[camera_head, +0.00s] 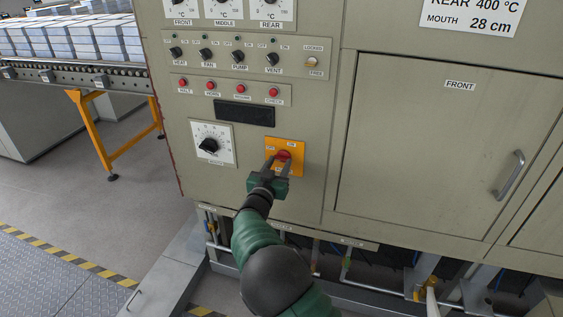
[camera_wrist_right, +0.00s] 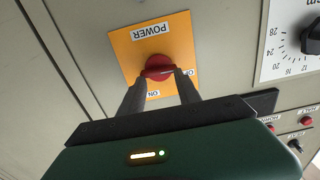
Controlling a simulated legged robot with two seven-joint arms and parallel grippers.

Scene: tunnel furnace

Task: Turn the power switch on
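The power switch is a red rotary knob (camera_head: 284,155) on an orange plate (camera_head: 299,158) low on the control panel. In the right wrist view, the plate (camera_wrist_right: 180,38) reads POWER and ON, and the knob (camera_wrist_right: 158,66) sits between my fingertips. A small light mark on the knob points roughly toward the plate's OFF side, whose label is partly hidden by a finger. My right gripper (camera_head: 277,163) reaches up from below; it also shows in the wrist view (camera_wrist_right: 161,76). Its fingers are drawn in against both sides of the knob. My left gripper is out of view.
A black dial (camera_head: 209,145) is left of the switch, with red buttons (camera_head: 241,89) and small black switches (camera_head: 238,56) above. A closed door (camera_head: 440,140) with a handle (camera_head: 510,175) is to the right. Pipes (camera_head: 345,268) run below the panel. A roller conveyor (camera_head: 75,72) stands at left.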

